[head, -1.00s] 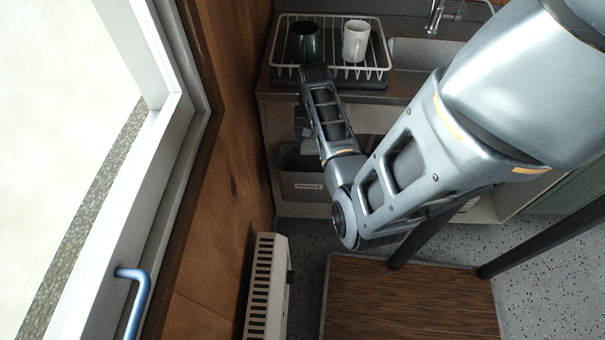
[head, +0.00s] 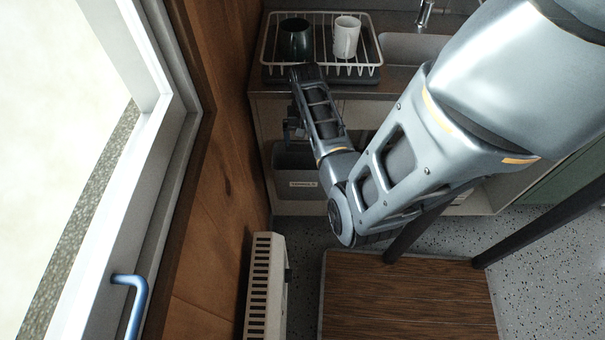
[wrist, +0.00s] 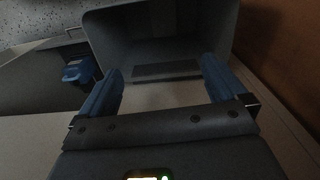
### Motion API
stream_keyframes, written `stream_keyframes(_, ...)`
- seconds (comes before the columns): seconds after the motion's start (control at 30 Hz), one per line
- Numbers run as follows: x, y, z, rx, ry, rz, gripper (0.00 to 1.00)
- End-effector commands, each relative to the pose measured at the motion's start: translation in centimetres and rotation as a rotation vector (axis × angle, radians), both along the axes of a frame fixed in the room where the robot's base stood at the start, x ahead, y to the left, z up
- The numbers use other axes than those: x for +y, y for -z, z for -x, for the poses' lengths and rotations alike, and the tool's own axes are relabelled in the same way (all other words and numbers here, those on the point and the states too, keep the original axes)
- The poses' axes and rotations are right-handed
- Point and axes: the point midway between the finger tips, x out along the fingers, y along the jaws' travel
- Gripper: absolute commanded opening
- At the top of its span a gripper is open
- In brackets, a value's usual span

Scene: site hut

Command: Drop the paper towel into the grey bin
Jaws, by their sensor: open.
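The grey bin (head: 296,190) stands under the counter in the head view, with a pale label on its front. In the wrist view a grey bin's open mouth (wrist: 115,35) faces me beyond the fingertips; its inside is dim. My gripper (wrist: 160,85) is open, its two blue fingers apart with nothing visible between them. In the head view it is mostly hidden behind my own forearm, above the bin's back left. I cannot make out the paper towel in either current view.
A dish rack (head: 370,62) with a dark mug (head: 296,40) and a white mug (head: 346,37) stands on the counter above. A wooden wall is close on the left, with a heater (head: 265,285) below. A blue object (wrist: 80,70) sits left of the bin in the wrist view.

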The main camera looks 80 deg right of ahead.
Motion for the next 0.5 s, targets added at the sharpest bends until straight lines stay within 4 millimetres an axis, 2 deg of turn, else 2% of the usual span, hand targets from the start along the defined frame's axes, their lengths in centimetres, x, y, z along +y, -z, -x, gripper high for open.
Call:
stream_keyframes(0.17,-0.1,-1.6,0.0,-0.001,0.000,0.003,0.99)
stream_keyframes(0.5,-0.1,-6.7,0.0,-0.001,0.001,0.002,0.99)
